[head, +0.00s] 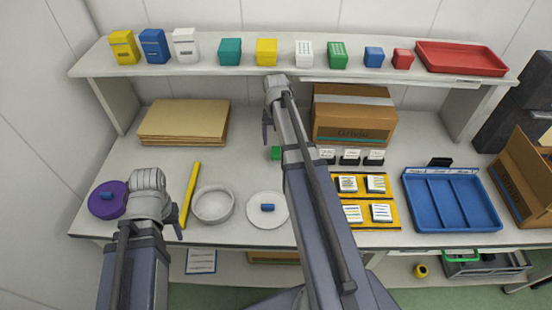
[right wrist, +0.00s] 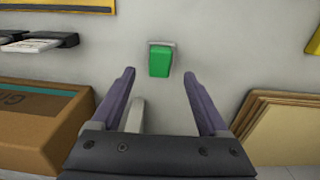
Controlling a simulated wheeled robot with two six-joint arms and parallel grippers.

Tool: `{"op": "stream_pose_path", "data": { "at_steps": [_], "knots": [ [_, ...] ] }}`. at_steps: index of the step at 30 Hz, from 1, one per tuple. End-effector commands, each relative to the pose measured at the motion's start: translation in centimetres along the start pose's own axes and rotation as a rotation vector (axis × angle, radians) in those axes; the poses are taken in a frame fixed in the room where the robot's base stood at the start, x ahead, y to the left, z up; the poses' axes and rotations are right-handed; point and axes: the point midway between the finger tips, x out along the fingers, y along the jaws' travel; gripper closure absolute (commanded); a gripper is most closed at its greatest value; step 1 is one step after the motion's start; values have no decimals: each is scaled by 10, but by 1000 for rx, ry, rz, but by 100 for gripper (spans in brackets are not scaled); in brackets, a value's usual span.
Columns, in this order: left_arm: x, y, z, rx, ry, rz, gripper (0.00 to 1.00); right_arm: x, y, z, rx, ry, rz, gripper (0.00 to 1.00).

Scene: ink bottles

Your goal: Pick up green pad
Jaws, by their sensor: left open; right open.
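The cardboard box (head: 353,118) stands right of the pad, and flat brown boards (head: 184,122) lie to the left. A white plate (head: 267,223), a bowl (head: 213,204), a yellow bar (head: 190,195) and a blue tray (head: 451,201) are nearer the front. A shelf (head: 200,66) overhangs the back.

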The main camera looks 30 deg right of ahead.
Motion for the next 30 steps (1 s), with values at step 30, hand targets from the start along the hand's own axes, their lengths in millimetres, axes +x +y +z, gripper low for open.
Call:
{"op": "stream_pose_path", "data": {
  "at_steps": [30],
  "knots": [
    [61,6,-4,0,0,0,50,61,0,0,0,0,0,29]
  ]
}}
